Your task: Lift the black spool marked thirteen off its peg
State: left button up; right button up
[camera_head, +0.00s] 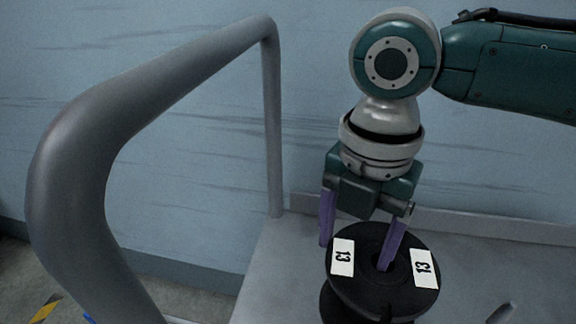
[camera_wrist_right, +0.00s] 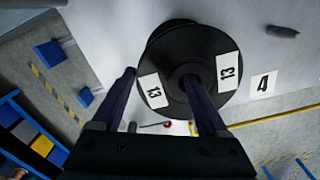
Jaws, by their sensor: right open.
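The black spool (camera_head: 383,292) has two white labels reading 13 on its top flange and stands on the grey surface at lower right. It also shows in the right wrist view (camera_wrist_right: 178,52). My right gripper (camera_head: 355,255) is open and points down at the spool from above. One purple finger is at the central hole, and the other is outside the left rim, so the gripper straddles one side of the flange. I cannot tell whether either finger touches it. The spool's own peg is hidden. My left gripper is not in view.
A thick grey rail (camera_head: 75,165) bends along the left of the grey table (camera_head: 285,260). A bare grey peg (camera_wrist_right: 284,32) lies beyond the spool, near a label 4 (camera_wrist_right: 263,84). A blue wall (camera_head: 200,130) stands behind. Blue bins (camera_wrist_right: 20,130) show at lower left.

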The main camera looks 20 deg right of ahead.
jog(key=c, duration=1.2)
jog(key=shift+r, duration=0.1)
jog(key=shift+r+p, duration=0.8)
jog(key=shift+p, duration=0.35)
jog(key=shift+r+p, duration=0.9)
jog(key=shift+p, duration=0.3)
jog(key=shift+p, duration=0.4)
jog(key=shift+r, duration=0.1)
